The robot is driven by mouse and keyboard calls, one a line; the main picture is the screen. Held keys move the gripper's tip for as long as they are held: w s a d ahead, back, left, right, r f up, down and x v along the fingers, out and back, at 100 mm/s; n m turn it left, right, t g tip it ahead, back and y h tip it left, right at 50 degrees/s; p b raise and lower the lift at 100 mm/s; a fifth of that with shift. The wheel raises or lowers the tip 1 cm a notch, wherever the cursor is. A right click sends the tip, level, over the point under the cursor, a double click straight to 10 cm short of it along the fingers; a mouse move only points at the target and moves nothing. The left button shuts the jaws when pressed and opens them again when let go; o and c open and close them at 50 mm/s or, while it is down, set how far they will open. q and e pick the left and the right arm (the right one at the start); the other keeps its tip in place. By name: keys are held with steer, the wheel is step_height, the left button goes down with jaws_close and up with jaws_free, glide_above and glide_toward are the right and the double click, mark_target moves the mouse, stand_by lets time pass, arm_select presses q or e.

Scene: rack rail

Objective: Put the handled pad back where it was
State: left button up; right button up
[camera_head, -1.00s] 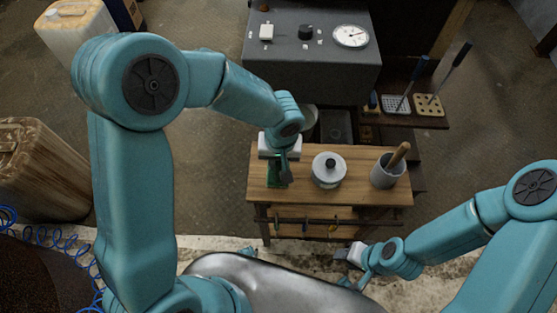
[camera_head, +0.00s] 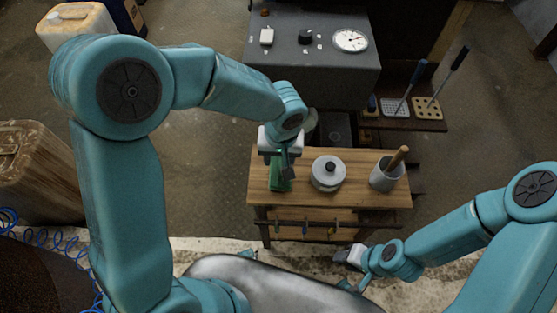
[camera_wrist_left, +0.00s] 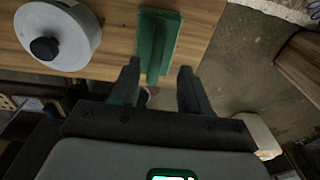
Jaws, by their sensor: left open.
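The green handled pad (camera_head: 281,181) lies on the left part of the wooden table top (camera_head: 325,198). In the left wrist view the pad (camera_wrist_left: 158,38) shows a raised ridge along its length and lies near the table edge. My left gripper (camera_head: 284,165) is open and empty, just above the pad. In the left wrist view its two fingers (camera_wrist_left: 160,85) are spread, with the pad beyond and between their tips. My right gripper (camera_head: 340,256) is low in front of the table, away from the pad. Its jaws are too small to judge.
A lidded white pot (camera_head: 328,174) stands right of the pad, and a grey mortar with a wooden pestle (camera_head: 386,177) farther right. A grey cabinet with a dial (camera_head: 312,62) is behind. A side shelf (camera_head: 405,122) holds long-handled tools. Small items hang under the table's front edge.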

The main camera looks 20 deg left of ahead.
arm_select(q)
step_height(320, 180, up, 8)
steer(key=p, duration=0.1)
steer(key=shift+s+d, duration=0.2)
steer(key=shift+d, duration=0.05)
steer(key=shift+s, duration=0.1)
stand_by(0.3)
